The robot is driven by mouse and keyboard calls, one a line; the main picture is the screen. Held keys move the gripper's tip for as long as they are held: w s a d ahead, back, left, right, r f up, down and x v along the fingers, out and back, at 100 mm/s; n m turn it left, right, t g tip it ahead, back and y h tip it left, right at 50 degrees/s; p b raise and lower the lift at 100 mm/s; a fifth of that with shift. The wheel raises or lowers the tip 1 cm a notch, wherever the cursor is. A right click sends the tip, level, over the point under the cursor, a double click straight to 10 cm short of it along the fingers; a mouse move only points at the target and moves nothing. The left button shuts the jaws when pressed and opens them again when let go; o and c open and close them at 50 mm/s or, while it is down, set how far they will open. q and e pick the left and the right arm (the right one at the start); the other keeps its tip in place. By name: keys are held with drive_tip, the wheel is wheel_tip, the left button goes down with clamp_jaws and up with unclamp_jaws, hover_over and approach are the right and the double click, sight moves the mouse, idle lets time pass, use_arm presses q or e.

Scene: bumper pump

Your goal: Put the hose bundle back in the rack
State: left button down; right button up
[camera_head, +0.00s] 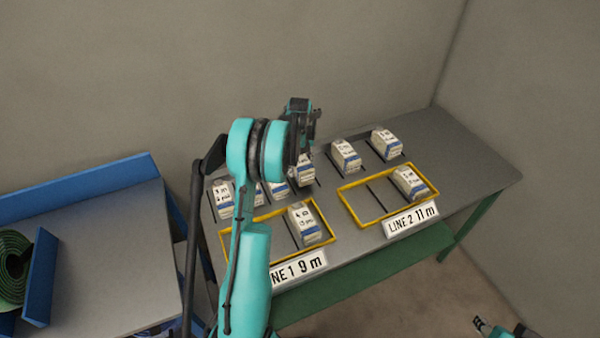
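White boxes or packs with printed length labels stand on the grey table; I cannot tell which one is the hose bundle. One pack (305,225) is in the yellow LINE 1 frame (328,228), and another (409,183) is in the yellow LINE 2 frame (352,212). Several more stand in a back row, among them one pack (345,157) and one at the right end (385,143). My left gripper (303,122) is above the back row, partly hidden by its own arm; its fingers are unclear. My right gripper (481,326) is at the bottom right, partly cut off.
A green coil (14,268) lies at the far left beside a blue panel (41,277). A grey bench with a blue back edge (80,188) stands left of the table. The table's right end (470,170) is clear. Walls rise behind and to the right.

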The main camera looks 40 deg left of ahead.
use_arm(q)
wheel_tip(320, 180, down, 2)
drive_tip(key=shift+f+b, duration=0.15)
drive_tip(key=shift+b, duration=0.15)
drive_tip(key=c, duration=1.1)
unclamp_jaws()
drive_tip(key=shift+f, duration=0.1)
drive_tip(key=o, duration=0.4)
drive_tip(key=shift+r, duration=0.2)
